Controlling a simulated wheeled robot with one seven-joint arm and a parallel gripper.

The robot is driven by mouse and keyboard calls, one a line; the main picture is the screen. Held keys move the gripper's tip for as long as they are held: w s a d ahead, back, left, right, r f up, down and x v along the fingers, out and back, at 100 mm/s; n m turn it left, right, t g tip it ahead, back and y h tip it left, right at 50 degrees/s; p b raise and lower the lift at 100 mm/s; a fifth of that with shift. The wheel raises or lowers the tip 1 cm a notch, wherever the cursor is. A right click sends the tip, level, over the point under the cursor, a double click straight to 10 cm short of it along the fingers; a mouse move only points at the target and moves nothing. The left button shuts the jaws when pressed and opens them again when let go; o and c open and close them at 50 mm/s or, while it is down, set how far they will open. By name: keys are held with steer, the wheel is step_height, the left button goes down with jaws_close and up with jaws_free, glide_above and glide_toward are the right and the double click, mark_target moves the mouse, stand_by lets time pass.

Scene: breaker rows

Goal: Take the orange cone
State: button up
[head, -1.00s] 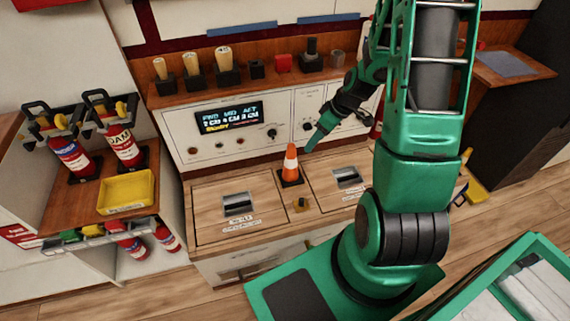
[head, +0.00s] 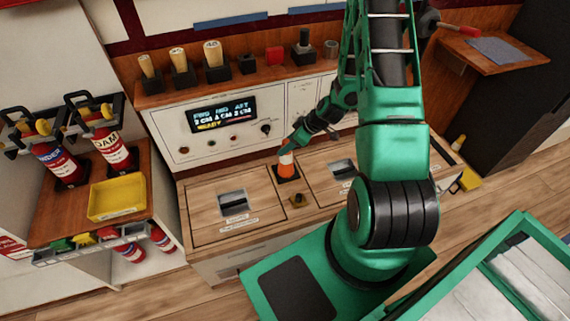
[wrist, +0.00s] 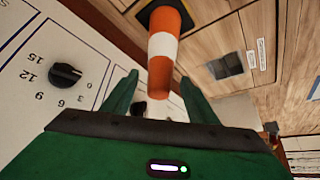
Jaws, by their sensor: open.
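The orange cone (head: 286,168) has a white band and a dark square base, and stands on the wooden counter between two hatches. My gripper (head: 288,150) is at the cone's top in the head view and hides its tip. In the wrist view the cone (wrist: 161,48) reaches down between the two green fingers of my gripper (wrist: 156,90). The fingers are apart, one on each side of the cone's upper part, with a gap showing on both sides. The gripper is open and holds nothing.
A white control panel (head: 168,130) with knobs and a display stands close behind the cone. The left hatch (head: 262,205) is clear. Fire extinguishers (head: 113,150) and a yellow tray (head: 117,198) are at the left.

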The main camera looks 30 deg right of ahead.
mark_target(286, 158)
steer(key=shift+x, duration=2.7)
steer(key=shift+w+r, duration=0.1)
jaws_close()
